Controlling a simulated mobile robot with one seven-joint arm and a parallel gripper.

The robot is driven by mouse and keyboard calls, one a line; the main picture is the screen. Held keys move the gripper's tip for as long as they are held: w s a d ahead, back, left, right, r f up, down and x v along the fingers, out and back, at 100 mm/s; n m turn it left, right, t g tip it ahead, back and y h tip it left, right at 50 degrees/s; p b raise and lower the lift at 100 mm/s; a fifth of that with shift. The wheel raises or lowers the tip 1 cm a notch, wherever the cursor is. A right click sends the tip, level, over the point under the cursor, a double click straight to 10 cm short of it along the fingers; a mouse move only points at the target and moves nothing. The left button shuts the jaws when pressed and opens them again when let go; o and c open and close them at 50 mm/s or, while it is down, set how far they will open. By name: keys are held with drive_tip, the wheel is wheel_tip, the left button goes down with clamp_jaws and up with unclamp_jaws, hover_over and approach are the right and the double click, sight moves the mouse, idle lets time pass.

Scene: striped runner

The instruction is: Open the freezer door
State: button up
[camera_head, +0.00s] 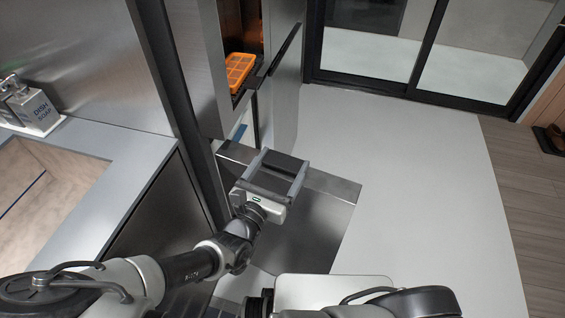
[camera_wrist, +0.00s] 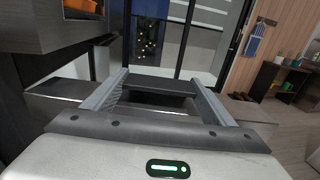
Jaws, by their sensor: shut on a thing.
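The freezer door (camera_head: 312,222) is a brushed-steel panel low in the head view, below the upper fridge compartment. Its top edge stands out from the steel body, with a gap behind it. My gripper (camera_head: 284,161) is over that top edge, shut on the door with one finger on each side of a dark part. In the wrist view my gripper (camera_wrist: 158,79) spans the dark part, and the door's steel top (camera_wrist: 254,110) shows at either side. The exact contact of the fingertips is hard to see.
An orange tray (camera_head: 239,69) sits in the open upper compartment. The pale floor (camera_head: 425,190) to the right is clear, up to black-framed glass doors (camera_head: 405,88).

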drive_tip(key=shift+f, duration=0.15)
drive_tip(key=o, duration=1.2)
drive_tip(key=shift+s, duration=0.1)
drive_tip(key=p+v, duration=0.5)
drive_tip(key=v, duration=1.2)
drive_tip(key=shift+s+a, duration=0.1)
drive_tip(key=shift+s, duration=0.05)
